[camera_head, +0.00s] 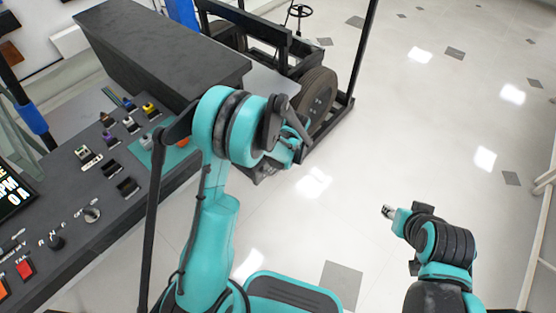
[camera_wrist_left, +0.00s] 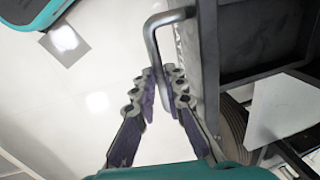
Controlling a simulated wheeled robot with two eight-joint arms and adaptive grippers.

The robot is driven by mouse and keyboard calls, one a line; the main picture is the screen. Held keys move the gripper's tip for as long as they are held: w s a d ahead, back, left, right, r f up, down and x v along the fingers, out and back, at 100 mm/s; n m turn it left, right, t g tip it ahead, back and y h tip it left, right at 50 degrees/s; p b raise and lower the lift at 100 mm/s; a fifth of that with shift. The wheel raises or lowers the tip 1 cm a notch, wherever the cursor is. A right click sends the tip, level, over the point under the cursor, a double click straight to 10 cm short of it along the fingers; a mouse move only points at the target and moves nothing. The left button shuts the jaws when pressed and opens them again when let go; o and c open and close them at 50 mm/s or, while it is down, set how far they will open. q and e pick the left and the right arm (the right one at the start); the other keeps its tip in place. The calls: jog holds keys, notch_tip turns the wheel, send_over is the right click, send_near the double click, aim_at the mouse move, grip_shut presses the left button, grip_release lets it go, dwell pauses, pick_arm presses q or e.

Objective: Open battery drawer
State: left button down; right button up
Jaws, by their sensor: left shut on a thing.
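The battery drawer's front panel (camera_wrist_left: 208,75) shows edge-on in the left wrist view, with part of its lettering visible. A grey bent bar handle (camera_wrist_left: 151,45) stands out from it. My left gripper (camera_wrist_left: 164,85) is shut on this handle, with one finger on each side of the bar. In the head view my left arm hides most of the drawer and handle, and the left gripper shows only partly behind the wrist. My right gripper (camera_head: 388,211) hangs over the floor at the right, away from the drawer. Its fingers are too small to judge.
A control panel (camera_head: 112,170) with switches and knobs lies at the left. A dark box (camera_head: 160,50) stands behind it. A wheel (camera_head: 318,95) and black frame bars stand beyond the left gripper. The tiled floor (camera_head: 430,120) at the right is largely clear.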

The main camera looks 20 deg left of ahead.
pick_arm(q)
jog(key=c, duration=1.6)
grip_release()
jog(key=r, duration=0.4)
jog(key=d+r, duration=0.1)
jog(key=r, duration=0.3)
jog(key=d+r, duration=0.1)
jog(key=r, duration=0.2)
jog(key=shift+s+r, duration=0.4)
